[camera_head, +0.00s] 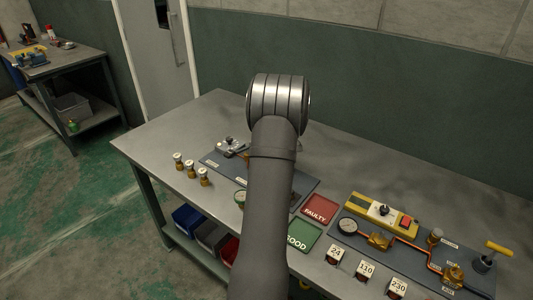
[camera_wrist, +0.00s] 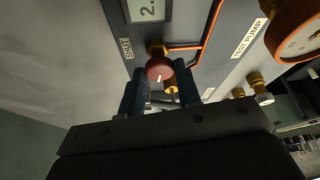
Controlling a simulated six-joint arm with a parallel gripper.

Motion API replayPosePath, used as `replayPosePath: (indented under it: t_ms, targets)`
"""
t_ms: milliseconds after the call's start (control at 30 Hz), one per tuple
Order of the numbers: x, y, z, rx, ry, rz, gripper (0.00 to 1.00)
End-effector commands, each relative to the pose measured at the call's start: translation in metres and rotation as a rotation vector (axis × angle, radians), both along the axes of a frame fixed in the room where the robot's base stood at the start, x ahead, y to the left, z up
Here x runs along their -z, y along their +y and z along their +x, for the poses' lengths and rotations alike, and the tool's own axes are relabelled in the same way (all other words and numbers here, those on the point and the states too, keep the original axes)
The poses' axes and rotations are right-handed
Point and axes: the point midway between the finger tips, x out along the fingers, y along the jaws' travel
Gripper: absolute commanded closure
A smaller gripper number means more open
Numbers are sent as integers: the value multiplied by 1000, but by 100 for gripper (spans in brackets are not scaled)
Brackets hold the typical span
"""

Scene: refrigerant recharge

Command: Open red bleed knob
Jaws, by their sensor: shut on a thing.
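The red bleed knob (camera_wrist: 159,69) shows in the wrist view, round and red with a white mark on its face, on a brass fitting. My gripper (camera_wrist: 160,86) has one dark finger on each side of the knob and is shut on it. A label reading "SHUT" (camera_wrist: 127,48) is to the left of the knob. In the head view my arm hides the gripper and the knob.
In the wrist view a digital display (camera_wrist: 148,10), orange tubing (camera_wrist: 212,25) and a gauge (camera_wrist: 294,32) are close by. The head view shows brass fittings (camera_head: 190,169), a red "FAULTY" mat (camera_head: 319,208), a green mat (camera_head: 302,238) and a panel with a yellow unit (camera_head: 384,212) on the bench.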

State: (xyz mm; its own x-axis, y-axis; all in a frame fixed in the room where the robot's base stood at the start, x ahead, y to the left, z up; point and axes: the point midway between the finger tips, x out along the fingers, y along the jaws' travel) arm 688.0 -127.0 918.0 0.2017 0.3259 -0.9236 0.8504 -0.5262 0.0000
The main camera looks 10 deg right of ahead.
Motion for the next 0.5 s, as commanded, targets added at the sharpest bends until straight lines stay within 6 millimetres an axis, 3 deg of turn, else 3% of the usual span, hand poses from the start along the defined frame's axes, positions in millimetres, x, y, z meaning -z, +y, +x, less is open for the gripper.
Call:
replayPosePath:
  t_ms: [500]
  targets:
    - [0,-1,1,-173,-1,-1,92]
